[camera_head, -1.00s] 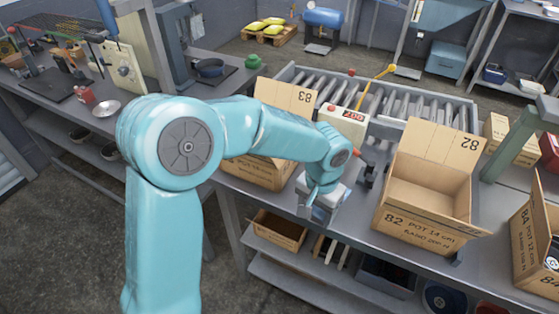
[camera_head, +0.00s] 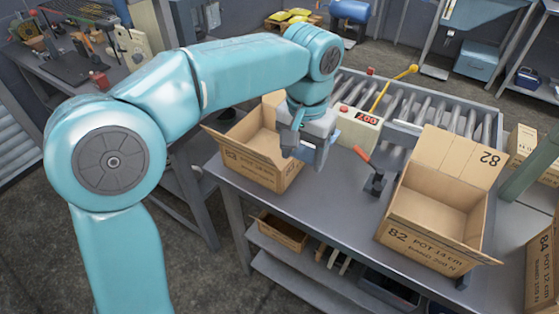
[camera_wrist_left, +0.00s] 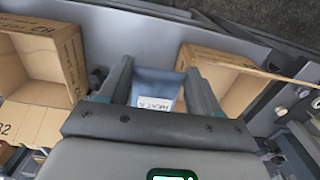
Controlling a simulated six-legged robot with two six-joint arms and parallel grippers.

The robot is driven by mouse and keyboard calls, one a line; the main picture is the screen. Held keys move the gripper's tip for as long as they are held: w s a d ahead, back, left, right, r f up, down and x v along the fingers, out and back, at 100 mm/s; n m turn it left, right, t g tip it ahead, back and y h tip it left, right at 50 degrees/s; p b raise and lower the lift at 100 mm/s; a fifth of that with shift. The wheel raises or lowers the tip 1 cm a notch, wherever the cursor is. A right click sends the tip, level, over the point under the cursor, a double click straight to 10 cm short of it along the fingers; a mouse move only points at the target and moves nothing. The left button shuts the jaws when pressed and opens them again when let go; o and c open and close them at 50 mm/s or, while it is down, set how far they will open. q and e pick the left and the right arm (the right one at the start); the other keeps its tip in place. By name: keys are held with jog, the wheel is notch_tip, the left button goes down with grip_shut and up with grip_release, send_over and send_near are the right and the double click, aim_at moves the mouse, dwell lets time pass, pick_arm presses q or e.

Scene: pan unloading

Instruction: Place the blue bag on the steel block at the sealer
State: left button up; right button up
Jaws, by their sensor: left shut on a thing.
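My left gripper (camera_head: 308,150) is shut on the blue bag (camera_wrist_left: 152,84), which hangs between its two fingers in the left wrist view and has a white printed label. In the head view only a small blue part shows beside the fingers. The gripper is above the grey bench, between the open box at left and the small dark fixture with a red-orange handle (camera_head: 376,182). A cream unit with a red display (camera_head: 352,128), perhaps the sealer, stands behind. I cannot pick out the steel block for certain. My right gripper is out of view.
An open carton marked 83 (camera_head: 250,172) stands left of the gripper, and an open carton marked 82 (camera_head: 415,235) stands to its right. A yellow lever (camera_head: 392,92) rises before the roller conveyor (camera_head: 440,130). The bench top (camera_head: 310,210) is clear in front.

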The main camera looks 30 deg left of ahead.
pick_arm(q)
jog(key=shift+w+d+r, duration=0.1)
jog(key=shift+w+r, duration=0.15)
jog(key=shift+r, duration=0.25)
send_over(301, 214)
jog(key=f, duration=1.5)
jog(key=shift+s+f+b, duration=0.2)
jog(key=shift+f+b, duration=0.05)
jog(key=shift+b, duration=0.15)
jog(key=shift+f, duration=2.1)
jog(key=o, duration=0.8)
jog(key=shift+w+f, duration=0.1)
jog(key=shift+c, duration=0.2)
jog(key=o, duration=0.4)
jog(key=shift+o, duration=0.2)
